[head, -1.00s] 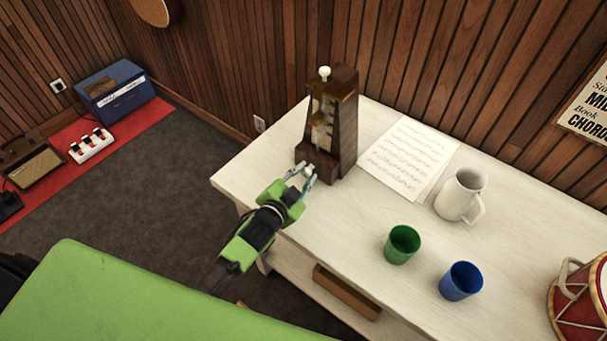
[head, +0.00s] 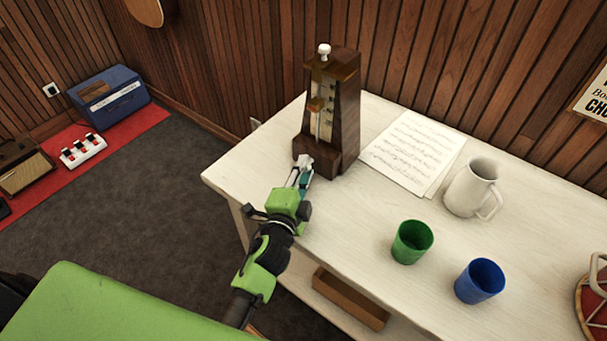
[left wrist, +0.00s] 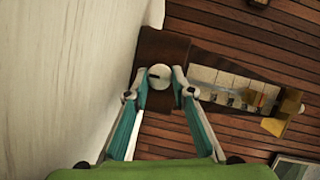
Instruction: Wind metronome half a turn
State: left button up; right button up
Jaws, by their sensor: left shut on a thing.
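The metronome (head: 345,125) is a dark brown wooden tower standing upright on the white table. Its pendulum has a white top knob and a brass-coloured weight (head: 316,103). My left gripper (head: 304,164) is at the front of its base. In the left wrist view the metronome (left wrist: 165,50) lies sideways, and my left gripper's fingertips (left wrist: 159,78) are shut on a round pale winding knob (left wrist: 159,76) on the base. In the head view the fingers hide most of this knob. My right gripper does not show.
On the white table (head: 345,235), sheet music (head: 412,150) lies right of the metronome. A white pitcher (head: 470,188), a green cup (head: 411,242) and a blue cup (head: 480,281) stand further right. A drum (head: 595,305) is at the right edge.

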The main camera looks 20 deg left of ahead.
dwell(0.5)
pick_arm(q)
jog(key=o, duration=1)
jog(key=shift+o, duration=0.5)
jog(key=shift+s+d+r, duration=0.1)
jog(key=shift+s+r, duration=0.1)
jog(key=shift+s, duration=1.7)
jog(key=shift+s+d+r, duration=0.1)
jog(key=shift+s+r, duration=0.05)
jog(key=shift+s, duration=1.7)
